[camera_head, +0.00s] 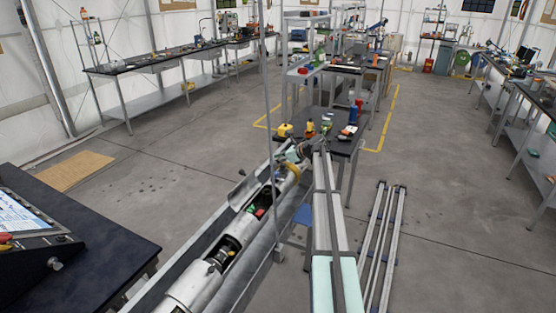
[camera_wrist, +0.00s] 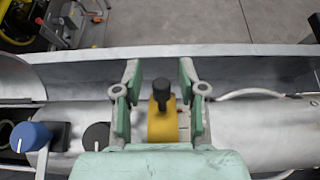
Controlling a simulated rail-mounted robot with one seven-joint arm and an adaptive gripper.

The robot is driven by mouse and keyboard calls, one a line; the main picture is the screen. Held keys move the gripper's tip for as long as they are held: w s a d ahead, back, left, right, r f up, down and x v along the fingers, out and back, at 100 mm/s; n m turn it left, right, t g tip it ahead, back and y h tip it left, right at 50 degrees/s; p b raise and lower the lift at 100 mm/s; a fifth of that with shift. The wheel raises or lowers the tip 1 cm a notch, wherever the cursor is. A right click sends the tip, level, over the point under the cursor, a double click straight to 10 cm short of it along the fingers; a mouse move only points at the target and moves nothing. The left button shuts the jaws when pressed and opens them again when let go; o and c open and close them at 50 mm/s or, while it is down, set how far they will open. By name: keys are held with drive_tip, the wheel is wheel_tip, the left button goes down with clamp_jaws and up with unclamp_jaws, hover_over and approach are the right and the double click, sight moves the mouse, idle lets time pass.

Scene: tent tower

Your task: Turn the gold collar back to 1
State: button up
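The gold collar (camera_wrist: 162,127) is a yellow band around the pale tube, with a black knob or lever (camera_wrist: 162,92) standing up from it. My gripper (camera_wrist: 159,82) is open in the wrist view, its two green fingers on either side of the collar with a gap at each side. I see no contact between the fingers and the knob. In the head view the collar (camera_head: 292,171) is a small yellow patch on the far part of the tube. Faint marks show on a plate right of the collar, but I cannot read any number.
Left of the collar, in the wrist view, are a blue knob (camera_wrist: 31,136) and a dark grey knob (camera_wrist: 97,135). A grey trough wall (camera_wrist: 225,57) runs along the tube's far side. A workbench (camera_head: 335,143) with bottles stands just beyond the tube's far end.

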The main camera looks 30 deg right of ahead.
drive_tip(key=shift+s+d+r, duration=0.1)
drive_tip(key=shift+s, duration=0.05)
drive_tip(key=v, duration=1.2)
idle(0.3)
